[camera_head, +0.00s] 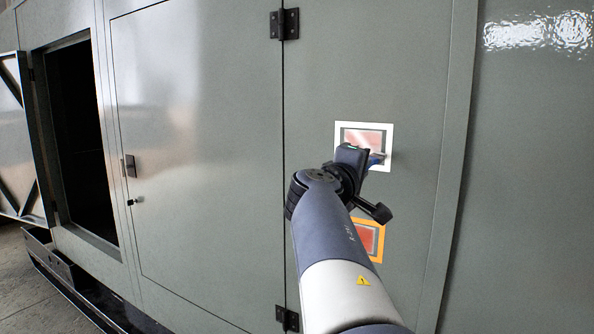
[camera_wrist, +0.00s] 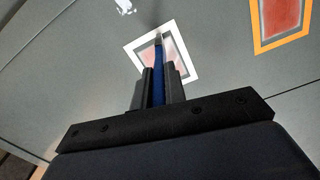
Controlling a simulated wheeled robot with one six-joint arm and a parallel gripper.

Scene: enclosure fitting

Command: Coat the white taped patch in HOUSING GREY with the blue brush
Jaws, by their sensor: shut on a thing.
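The white taped patch (camera_head: 386,128) is a white square frame on the grey-green enclosure panel, with a reddish area inside edged in grey. In the wrist view the white frame (camera_wrist: 192,66) surrounds a reddish and grey inside. My gripper (camera_head: 372,158) is in front of the frame's lower part. In the wrist view my gripper (camera_wrist: 159,88) is shut on the blue brush (camera_wrist: 159,62), whose tip reaches over the patch's inside. I cannot tell whether the bristles touch the panel. Part of the patch is hidden behind my gripper.
An orange-framed reddish patch (camera_head: 380,241) lies below the white one and also shows in the wrist view (camera_wrist: 259,30). Black hinges (camera_head: 285,24) and a latch (camera_head: 130,166) stand out from the panel. A dark doorway (camera_head: 80,140) is open at left.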

